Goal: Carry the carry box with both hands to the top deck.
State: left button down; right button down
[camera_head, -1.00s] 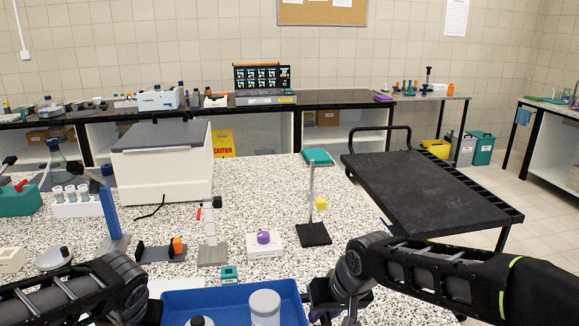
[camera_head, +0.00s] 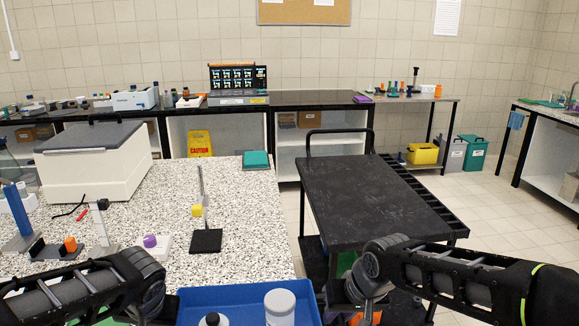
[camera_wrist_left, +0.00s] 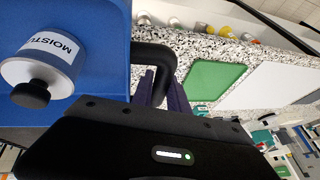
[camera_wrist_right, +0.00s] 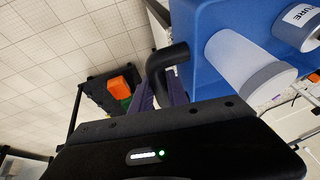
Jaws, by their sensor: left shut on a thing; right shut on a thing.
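The blue carry box (camera_head: 245,298) is at the bottom middle of the head view, between my two arms. It holds a white jar with a grey lid (camera_head: 280,306) and a second container with a black knob (camera_head: 213,319). My left gripper (camera_wrist_left: 158,88) is shut on the box's black handle (camera_wrist_left: 155,58). My right gripper (camera_wrist_right: 160,92) is shut on the opposite black handle (camera_wrist_right: 166,58). The black top deck (camera_head: 375,200) of the cart is ahead and to the right of the box, bare. The left fingertips are hidden in the head view.
The speckled bench (camera_head: 240,235) lies left of the cart, with a stand (camera_head: 206,238), a white chest (camera_head: 95,165) and a teal item (camera_head: 256,160). The cart's black push handle (camera_head: 340,142) rises at its far end. Floor is clear right of the cart.

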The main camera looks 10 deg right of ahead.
aim_at(370, 212)
jog(key=i+l, duration=0.1)
jog(key=l, duration=0.9)
jog(key=i+l, duration=0.15)
jog(key=l, duration=0.35)
jog(key=i+l, duration=0.1)
jog(key=l, duration=0.4)
jog(key=i+l, duration=0.55)
jog(key=i, duration=0.3)
jog(key=i+l, duration=0.3)
jog(key=i+j, duration=0.1)
jog(key=i, duration=0.4)
jog(key=i+j, duration=0.1)
jog(key=i, duration=0.35)
